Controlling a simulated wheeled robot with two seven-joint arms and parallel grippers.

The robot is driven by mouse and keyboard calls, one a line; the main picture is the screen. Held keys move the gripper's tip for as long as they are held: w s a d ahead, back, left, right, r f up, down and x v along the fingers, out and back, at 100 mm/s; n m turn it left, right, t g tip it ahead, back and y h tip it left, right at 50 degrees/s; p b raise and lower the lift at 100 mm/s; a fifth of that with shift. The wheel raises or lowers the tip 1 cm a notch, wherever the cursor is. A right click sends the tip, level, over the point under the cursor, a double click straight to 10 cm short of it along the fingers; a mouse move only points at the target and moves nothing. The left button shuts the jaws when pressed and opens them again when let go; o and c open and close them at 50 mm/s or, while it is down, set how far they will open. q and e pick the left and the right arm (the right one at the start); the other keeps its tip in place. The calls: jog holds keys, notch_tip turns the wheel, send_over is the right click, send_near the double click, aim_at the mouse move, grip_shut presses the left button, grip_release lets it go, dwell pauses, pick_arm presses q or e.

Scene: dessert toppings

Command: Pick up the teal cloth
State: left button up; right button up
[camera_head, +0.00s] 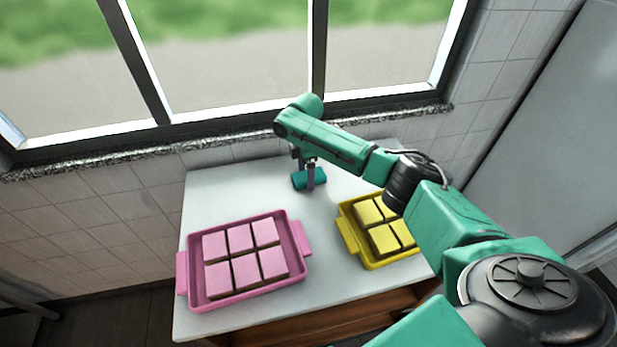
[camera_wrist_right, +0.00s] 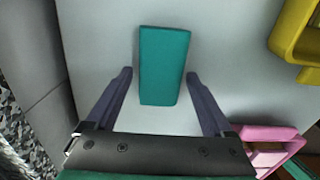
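The teal cloth (camera_head: 301,181) is a small flat-sided block shape on the white table, near its back edge. In the right wrist view the cloth (camera_wrist_right: 164,66) lies ahead of and between the two fingers, with a gap on each side. My right gripper (camera_head: 309,176) reaches down over the cloth from the right arm. In the right wrist view the right gripper (camera_wrist_right: 160,76) is open, its fingers apart and not touching the cloth. My left gripper is not in view.
A pink tray (camera_head: 187,271) with several pink-topped squares stands at the table's front left. A yellow tray (camera_head: 347,237) with yellow-topped squares stands at the right, partly behind my arm. The white table (camera_head: 225,192) is bare at the back left. A tiled wall and window close off the back.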

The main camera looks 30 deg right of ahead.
jog(key=c, duration=0.9)
jog(key=shift+r, duration=0.1)
notch_tip(320, 180, up, 20)
